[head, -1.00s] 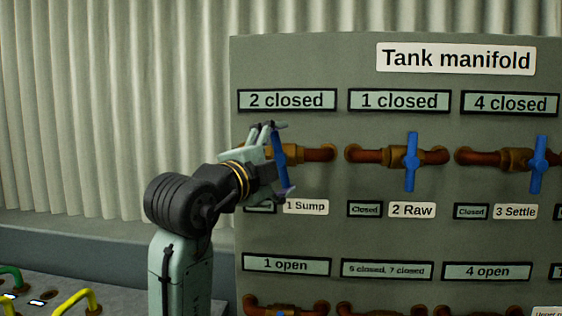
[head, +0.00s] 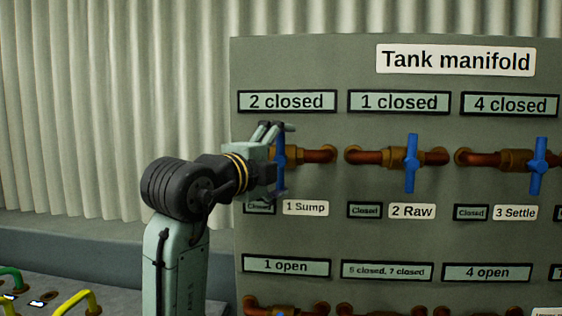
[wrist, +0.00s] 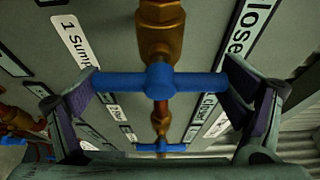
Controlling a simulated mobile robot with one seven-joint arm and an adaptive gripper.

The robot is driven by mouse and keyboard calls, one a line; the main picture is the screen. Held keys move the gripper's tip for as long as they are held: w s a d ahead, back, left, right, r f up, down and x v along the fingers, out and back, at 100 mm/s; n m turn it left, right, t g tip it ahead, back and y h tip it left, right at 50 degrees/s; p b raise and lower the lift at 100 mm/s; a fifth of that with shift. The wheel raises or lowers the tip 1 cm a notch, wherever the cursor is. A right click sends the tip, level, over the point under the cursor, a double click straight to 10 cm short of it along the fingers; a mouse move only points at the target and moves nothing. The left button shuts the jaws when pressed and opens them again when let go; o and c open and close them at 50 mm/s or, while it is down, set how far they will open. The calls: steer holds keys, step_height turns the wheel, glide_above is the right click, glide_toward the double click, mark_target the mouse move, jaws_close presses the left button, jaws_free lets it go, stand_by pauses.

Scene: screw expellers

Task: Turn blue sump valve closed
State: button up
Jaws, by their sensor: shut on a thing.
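The blue sump valve handle (head: 281,150) is on the upper left pipe of the panel, above the "1 Sump" label (head: 305,208). In the head view it stands about vertical, crosswise to its pipe. In the wrist view the blue handle (wrist: 160,82) spans between the two fingers, with the brass valve body (wrist: 160,28) behind it. My gripper (head: 277,160) is shut on the handle, one finger at each end. It also shows in the wrist view (wrist: 160,88). The fingers and palm hide part of the handle and pipe in the head view.
The blue 2 Raw handle (head: 411,163) and the blue 3 Settle handle (head: 537,166) stand upright to the right. A "2 closed" sign (head: 287,101) sits above my gripper. More pipes run along the panel's lower edge. Corrugated wall lies left.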

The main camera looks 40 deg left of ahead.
steer(key=o, duration=0.9)
steer(key=shift+s, duration=0.1)
steer(key=s, duration=0.4)
steer(key=s+d, duration=0.1)
steer(key=s, duration=0.2)
steer(key=s+d, duration=0.1)
steer(key=s, duration=0.3)
steer(key=shift+s, duration=0.35)
steer(key=shift+a, duration=0.1)
